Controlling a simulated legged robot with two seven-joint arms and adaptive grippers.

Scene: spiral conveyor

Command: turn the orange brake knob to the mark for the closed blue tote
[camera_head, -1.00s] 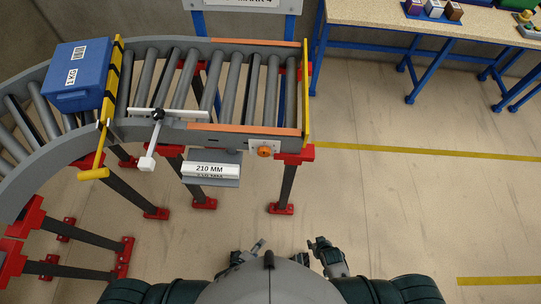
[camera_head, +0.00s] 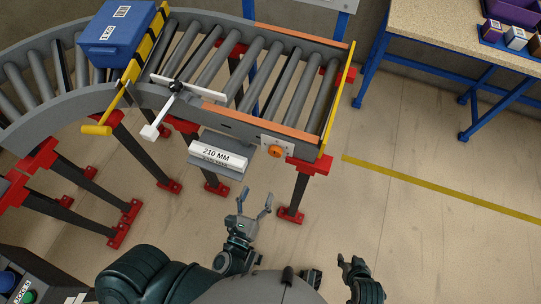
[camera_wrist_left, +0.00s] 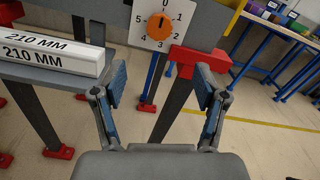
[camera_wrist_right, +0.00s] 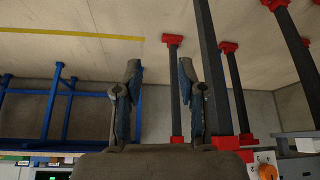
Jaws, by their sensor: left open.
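The orange brake knob (camera_head: 275,151) is on a white plate on the conveyor's front side rail, near its right end. In the left wrist view the knob (camera_wrist_left: 160,26) has numbers 0 to 5 around it, and its dark line appears to point up toward 0. The blue tote (camera_head: 115,38) sits on the rollers at the upper left and looks closed. My left gripper (camera_head: 254,203) is open and empty, below the knob and apart from it. My right gripper (camera_head: 350,268) is lower right, away from the conveyor; its fingers are apart and empty in the right wrist view (camera_wrist_right: 158,78).
A yellow-black bar (camera_head: 142,58) crosses the conveyor beside the tote. A white lever (camera_head: 160,115) and a "210 MM" block (camera_head: 217,153) stick out in front, left of the knob. Red-footed legs (camera_head: 298,192) stand below. A workbench (camera_head: 440,35) is at the upper right.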

